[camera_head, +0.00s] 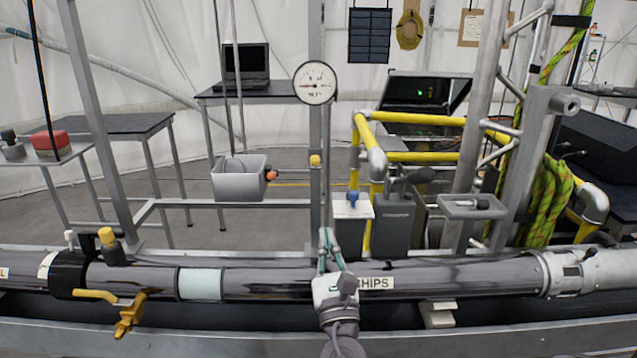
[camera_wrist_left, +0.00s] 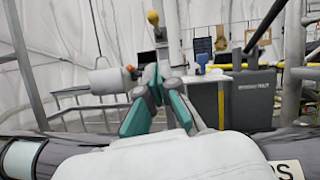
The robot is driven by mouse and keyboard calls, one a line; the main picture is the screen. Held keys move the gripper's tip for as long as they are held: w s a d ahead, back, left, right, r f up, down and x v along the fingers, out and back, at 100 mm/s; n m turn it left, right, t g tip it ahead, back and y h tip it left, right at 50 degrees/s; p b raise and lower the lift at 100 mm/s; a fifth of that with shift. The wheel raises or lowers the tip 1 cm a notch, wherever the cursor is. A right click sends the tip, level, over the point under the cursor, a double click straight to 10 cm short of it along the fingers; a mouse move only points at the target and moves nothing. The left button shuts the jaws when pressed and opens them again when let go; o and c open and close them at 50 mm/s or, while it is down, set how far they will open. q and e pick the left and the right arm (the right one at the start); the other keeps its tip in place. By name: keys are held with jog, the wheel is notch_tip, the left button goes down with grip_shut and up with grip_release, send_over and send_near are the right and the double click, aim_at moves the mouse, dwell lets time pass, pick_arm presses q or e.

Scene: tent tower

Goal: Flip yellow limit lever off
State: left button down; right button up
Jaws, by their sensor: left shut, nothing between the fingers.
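A small yellow knob (camera_head: 315,160) sits on the upright metal post below the round gauge. It also shows in the left wrist view (camera_wrist_left: 152,17), just above my fingertips in the picture. I cannot tell whether it is the limit lever or which way it is set. A yellow handle (camera_head: 128,318) hangs at the front of the dark pipe at the left, and a yellow-topped knob (camera_head: 105,236) stands on that pipe. My left gripper (camera_head: 325,236) is shut and empty, fingers pointing upward in front of the post. Its fingers (camera_wrist_left: 153,74) meet in the wrist view. My right gripper is not in view.
The dark pipe (camera_head: 265,282) runs across the front, beneath my left gripper. A grey bin (camera_head: 240,182) is left of the post. Yellow piping (camera_head: 420,119) and a grey box (camera_head: 392,225) stand to the right. A metal rail (camera_head: 250,203) crosses behind.

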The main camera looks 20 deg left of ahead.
aim_at(315, 160)
pick_arm(q)
jog(key=s+r+p+x, duration=0.1)
jog(key=p+x, duration=0.3)
jog(key=x, duration=0.9)
jog(key=shift+s+r+p, duration=0.15)
jog(key=shift+r+p, duration=0.15)
jog(key=shift+r, duration=0.45)
